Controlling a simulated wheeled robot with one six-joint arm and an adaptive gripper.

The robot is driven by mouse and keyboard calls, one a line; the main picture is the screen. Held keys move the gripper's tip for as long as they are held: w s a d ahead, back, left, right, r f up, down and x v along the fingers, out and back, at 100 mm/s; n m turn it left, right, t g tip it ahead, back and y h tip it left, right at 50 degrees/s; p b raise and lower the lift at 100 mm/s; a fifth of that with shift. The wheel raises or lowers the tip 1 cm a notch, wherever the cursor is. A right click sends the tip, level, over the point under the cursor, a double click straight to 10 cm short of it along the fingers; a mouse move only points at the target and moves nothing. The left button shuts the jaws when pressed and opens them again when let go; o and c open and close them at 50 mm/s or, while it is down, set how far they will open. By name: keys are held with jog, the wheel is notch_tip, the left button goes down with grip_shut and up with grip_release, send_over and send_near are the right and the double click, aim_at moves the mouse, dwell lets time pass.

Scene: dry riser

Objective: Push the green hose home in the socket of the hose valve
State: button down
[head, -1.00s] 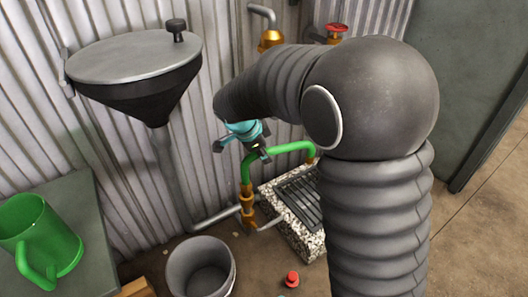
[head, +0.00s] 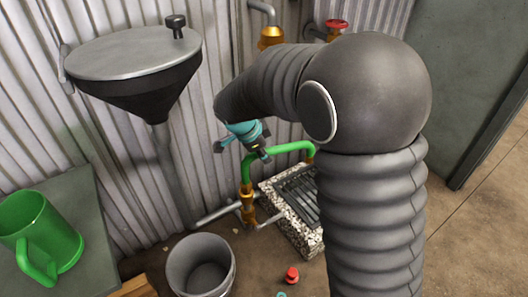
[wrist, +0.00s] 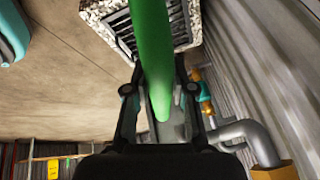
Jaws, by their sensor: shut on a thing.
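The green hose (head: 290,147) arches over beside the corrugated wall in the head view. Its left leg runs down to a brass fitting (head: 247,196); its right end meets brass at the edge of my arm, which partly hides it. My gripper (head: 260,154) is at the upper left bend of the hose. In the wrist view the hose (wrist: 153,50) passes between the two fingers of my gripper (wrist: 160,100), which is shut on it. I cannot tell which brass part is the valve socket, or how deep the hose sits in it.
A drain grate (head: 298,195) in a speckled stone surround lies below the hose. A grey bucket (head: 200,267), a red cap (head: 291,275) and a lidded funnel (head: 133,60) are nearby. A green jug (head: 42,238) stands at left. A red handwheel (head: 337,24) is behind my arm.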

jog(key=shift+f, duration=0.75)
dwell(0.4)
jog(key=c, duration=0.9)
grip_release()
jog(key=v, duration=0.7)
jog(key=shift+r, duration=0.2)
